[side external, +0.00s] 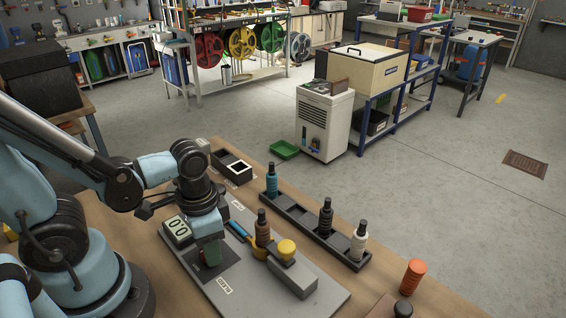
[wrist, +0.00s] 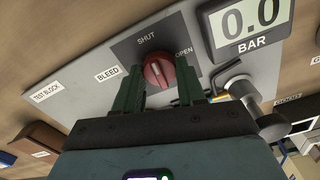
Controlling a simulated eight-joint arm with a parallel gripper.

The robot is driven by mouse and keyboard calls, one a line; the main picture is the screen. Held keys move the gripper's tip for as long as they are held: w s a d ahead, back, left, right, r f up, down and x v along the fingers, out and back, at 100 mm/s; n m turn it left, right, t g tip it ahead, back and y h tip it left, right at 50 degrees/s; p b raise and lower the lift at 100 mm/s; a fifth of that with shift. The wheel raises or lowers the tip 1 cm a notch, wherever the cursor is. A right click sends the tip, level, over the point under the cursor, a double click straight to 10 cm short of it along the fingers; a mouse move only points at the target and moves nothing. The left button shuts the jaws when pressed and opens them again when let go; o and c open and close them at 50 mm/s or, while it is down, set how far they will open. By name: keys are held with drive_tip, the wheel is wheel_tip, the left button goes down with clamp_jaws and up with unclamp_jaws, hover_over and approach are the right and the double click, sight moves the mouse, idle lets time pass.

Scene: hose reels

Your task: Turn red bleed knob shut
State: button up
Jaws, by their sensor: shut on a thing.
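The red bleed knob (wrist: 158,71) sits on a dark square of the grey panel (wrist: 72,86), between the printed words SHUT and OPEN. A pale mark shows on its face, but I cannot tell exactly where it points. My gripper (wrist: 160,74) has one green finger on each side of the knob and is shut on it. In the side external view my gripper (side external: 210,256) points down at the panel's left part, and the knob is mostly hidden there. The gauge (wrist: 248,22) reads 0.0 BAR.
A yellow-topped knob (side external: 287,247) on a grey block and a brown bottle (side external: 263,229) stand right of my gripper. A dark rack (side external: 300,224) with several bottles lies behind. An orange bottle (side external: 413,275) stands at the bench's right end.

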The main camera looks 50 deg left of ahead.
drive_tip(key=shift+n, duration=0.5)
drive_tip(key=o, duration=1.1)
drive_tip(key=shift+c, duration=0.2)
drive_tip(key=shift+r, duration=0.15)
wheel_tip(320, 180, up, 12)
idle(0.4)
drive_tip(key=w+a+n+t, duration=0.2)
drive_tip(key=w+t, duration=0.5)
drive_tip(key=w, duration=0.2)
drive_tip(key=shift+w+a+f, duration=0.15)
drive_tip(key=shift+a+f, duration=0.1)
drive_tip(key=shift+a, duration=0.05)
